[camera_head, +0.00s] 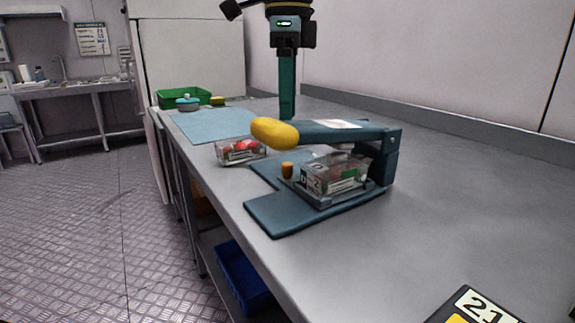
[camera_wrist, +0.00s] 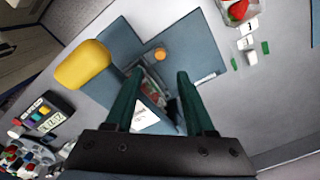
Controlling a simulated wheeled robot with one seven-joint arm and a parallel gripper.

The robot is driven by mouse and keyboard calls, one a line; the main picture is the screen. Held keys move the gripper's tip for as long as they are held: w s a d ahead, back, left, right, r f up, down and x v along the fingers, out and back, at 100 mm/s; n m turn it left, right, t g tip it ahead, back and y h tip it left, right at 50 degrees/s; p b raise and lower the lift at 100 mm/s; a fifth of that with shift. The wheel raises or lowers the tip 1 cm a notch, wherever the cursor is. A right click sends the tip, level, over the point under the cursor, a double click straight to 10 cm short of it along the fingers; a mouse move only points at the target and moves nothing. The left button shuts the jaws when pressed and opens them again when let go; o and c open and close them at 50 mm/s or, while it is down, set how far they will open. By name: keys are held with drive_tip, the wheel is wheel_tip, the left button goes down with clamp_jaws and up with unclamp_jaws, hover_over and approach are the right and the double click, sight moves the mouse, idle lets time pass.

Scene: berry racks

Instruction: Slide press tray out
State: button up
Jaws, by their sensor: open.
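The press has a dark blue base (camera_head: 285,220) and a raised arm ending in a yellow handle (camera_head: 274,132). Its tray (camera_head: 320,199) sits on the base and carries a clear labelled punnet (camera_head: 335,178) under the press arm. A small orange knob (camera_head: 287,170) stands at the tray's left side and also shows in the wrist view (camera_wrist: 160,54). My gripper (camera_head: 287,116) points down above and behind the press, apart from it. In the wrist view my gripper (camera_wrist: 159,72) is open and empty, its green fingers spread. The press arm partly hides the punnet.
A second clear punnet with red berries (camera_head: 240,151) stands left of the press. Behind it are a blue mat (camera_head: 215,126) and a green crate (camera_head: 184,97). The table's right side is clear.

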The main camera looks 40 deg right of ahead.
sight(287, 164)
wheel_tip(287, 164, down, 9)
drive_tip(key=shift+b, duration=0.55)
clamp_jaws()
drive_tip(key=shift+w, duration=0.1)
idle(1.1)
